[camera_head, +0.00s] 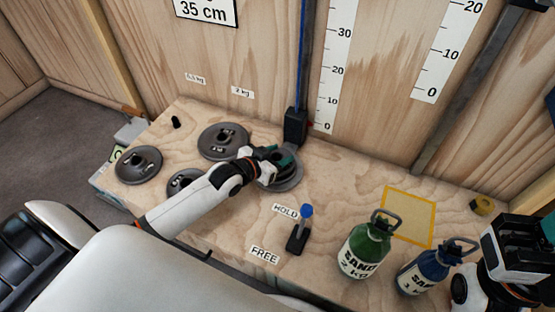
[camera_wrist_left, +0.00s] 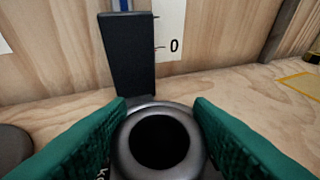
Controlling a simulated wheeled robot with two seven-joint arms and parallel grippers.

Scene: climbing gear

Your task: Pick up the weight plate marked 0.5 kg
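Several dark grey round weight plates lie on the wooden bench in the head view. One plate (camera_head: 290,180) lies under my left gripper (camera_head: 273,163); others are a left plate (camera_head: 133,172), a back plate (camera_head: 215,150) and a front plate (camera_head: 176,187) partly hidden by my arm. Their markings are too small to read. In the left wrist view, the green fingers (camera_wrist_left: 160,118) are open on either side of a plate's raised hub (camera_wrist_left: 128,158) with a round hole; only "kg" shows. I cannot tell whether they touch it. My right gripper (camera_head: 515,245) is at the right edge, fingers unclear.
A black block (camera_head: 296,127) on a vertical rail stands behind the gripped-at plate. A blue-knobbed lever (camera_head: 306,211) stands between HOLD and FREE labels. Green (camera_head: 368,245) and blue (camera_head: 430,272) sand bottles stand at right, near a yellow-outlined square (camera_head: 427,246) of clear bench.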

